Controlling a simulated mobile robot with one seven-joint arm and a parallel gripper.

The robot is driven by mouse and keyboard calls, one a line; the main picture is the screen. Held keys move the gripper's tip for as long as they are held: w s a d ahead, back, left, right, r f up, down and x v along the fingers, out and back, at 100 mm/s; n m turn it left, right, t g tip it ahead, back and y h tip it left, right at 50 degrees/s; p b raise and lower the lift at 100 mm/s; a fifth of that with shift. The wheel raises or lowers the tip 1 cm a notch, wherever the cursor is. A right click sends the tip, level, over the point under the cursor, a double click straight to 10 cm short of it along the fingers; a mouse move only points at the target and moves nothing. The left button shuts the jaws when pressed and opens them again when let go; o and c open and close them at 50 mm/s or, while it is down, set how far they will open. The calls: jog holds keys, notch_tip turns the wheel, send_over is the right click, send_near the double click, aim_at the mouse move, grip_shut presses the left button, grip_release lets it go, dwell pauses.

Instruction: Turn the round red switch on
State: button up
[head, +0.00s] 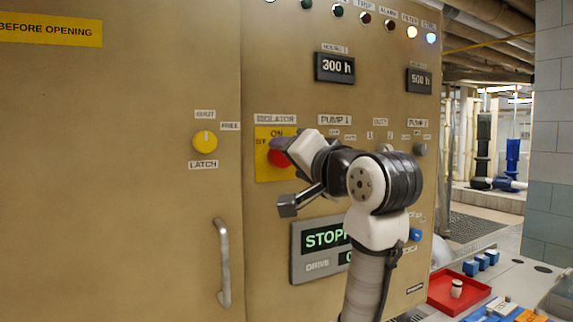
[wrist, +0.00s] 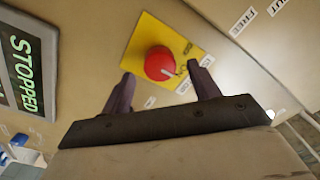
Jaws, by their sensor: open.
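The round red switch (head: 278,158) sits on a yellow plate (head: 263,172) under the ISOLATOR label, with "ON" above it. In the head view my gripper (head: 285,147) partly covers the switch. In the wrist view the whole red knob (wrist: 157,60) shows on its yellow plate (wrist: 147,31).
A yellow LATCH knob (head: 205,141) and a vertical handle (head: 223,262) are on the cabinet door to the left. A display (head: 322,238) reading "STOPP" is below the switch. At lower right a red tray (head: 452,305) stands on a bench with blue parts.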

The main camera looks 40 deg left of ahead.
jog(key=b+v, duration=0.3)
jog(key=v, duration=0.8)
